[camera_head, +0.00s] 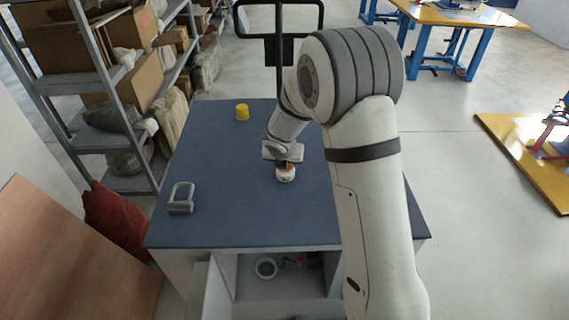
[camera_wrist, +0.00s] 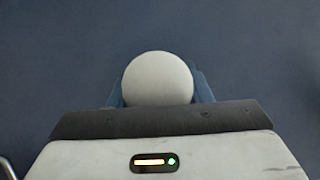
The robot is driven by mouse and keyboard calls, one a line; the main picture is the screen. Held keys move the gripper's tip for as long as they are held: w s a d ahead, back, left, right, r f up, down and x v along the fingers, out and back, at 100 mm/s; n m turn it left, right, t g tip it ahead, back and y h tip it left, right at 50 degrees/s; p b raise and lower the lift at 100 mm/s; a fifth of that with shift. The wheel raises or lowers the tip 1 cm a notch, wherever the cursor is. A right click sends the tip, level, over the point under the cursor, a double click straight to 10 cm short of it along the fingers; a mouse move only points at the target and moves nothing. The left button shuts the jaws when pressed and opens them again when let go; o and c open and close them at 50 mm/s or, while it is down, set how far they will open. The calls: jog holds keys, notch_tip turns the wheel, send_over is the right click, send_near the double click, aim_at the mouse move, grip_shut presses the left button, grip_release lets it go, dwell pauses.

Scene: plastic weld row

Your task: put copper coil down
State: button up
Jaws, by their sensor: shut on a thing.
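The copper coil (camera_head: 286,175) is a small spool with a white round end and an orange-brown band. It is at the middle of the blue tabletop (camera_head: 215,160). My gripper (camera_head: 284,165) points down and is shut on the coil from above. In the wrist view the white round end of the coil (camera_wrist: 158,77) shows between my two bluish fingers, with blue tabletop all around it. I cannot tell whether the coil touches the tabletop or hangs just above it.
A yellow cylinder (camera_head: 242,112) stands toward the table's back. A grey frame-like object (camera_head: 181,199) lies near the left edge. An open compartment below the front edge holds a pale ring (camera_head: 265,268). The tabletop around the coil is clear. A loaded shelf (camera_head: 110,85) stands to the left.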

jog(key=shift+f, duration=0.1)
jog(key=o, duration=1.3)
